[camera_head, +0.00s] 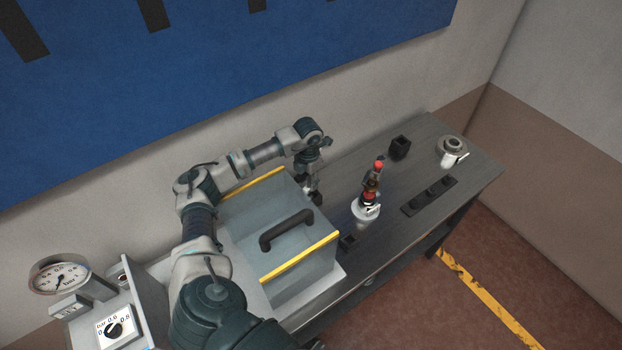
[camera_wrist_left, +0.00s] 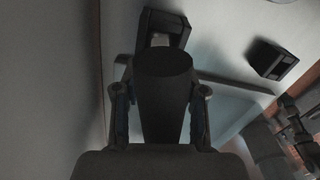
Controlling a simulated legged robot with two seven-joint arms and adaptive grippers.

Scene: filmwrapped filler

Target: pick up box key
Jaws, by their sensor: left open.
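My left gripper (camera_head: 314,193) is open beside the far right end of a clear box with yellow edge strips (camera_head: 300,258) and a black handle (camera_head: 286,231). In the left wrist view, a dark tapered piece (camera_wrist_left: 163,90) stands between the two spread fingers. I cannot tell whether it is the box key or whether the fingers touch it. A black block with an opening (camera_wrist_left: 162,24) lies just beyond it. Another black block (camera_wrist_left: 272,60) is to the right; a black block (camera_head: 349,241) also shows at the box's near right end. My right gripper is not in view.
A black cup-like block (camera_head: 399,147), a dark strip with knobs (camera_head: 429,195) and a round grey object (camera_head: 452,144) lie farther right. A gauge (camera_head: 60,275) is at left.

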